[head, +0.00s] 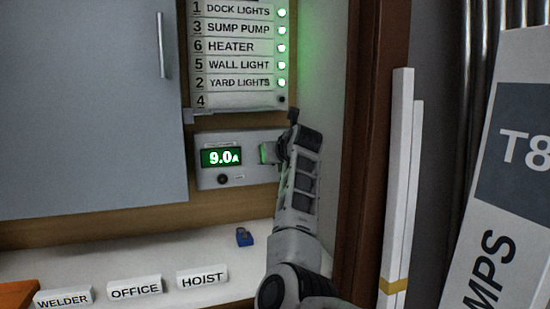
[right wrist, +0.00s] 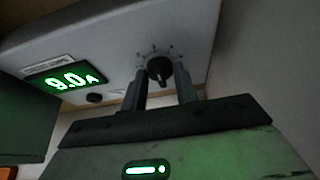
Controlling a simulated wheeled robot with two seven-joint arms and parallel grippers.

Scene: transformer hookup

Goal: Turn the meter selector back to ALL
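The meter (head: 240,176) is a pale box on the wall, and its green display (head: 221,157) reads 9.0 A. In the right wrist view the dark round selector knob (right wrist: 160,68) is on the meter face, with small marks around it. I cannot read the marks or tell which one it points at. My right gripper (right wrist: 162,82) is open, with one finger on each side of the knob and small gaps visible. In the head view my right gripper (head: 272,151) is at the meter's right end and hides the knob. My left gripper is not in view.
A label panel (head: 232,47) with several lit green lamps is above the meter. A grey cabinet door (head: 80,100) is at left. Below, a white shelf (head: 190,262) holds a blue padlock (head: 244,237) and WELDER, OFFICE and HOIST tags (head: 135,287). A brown post (head: 372,150) stands at right.

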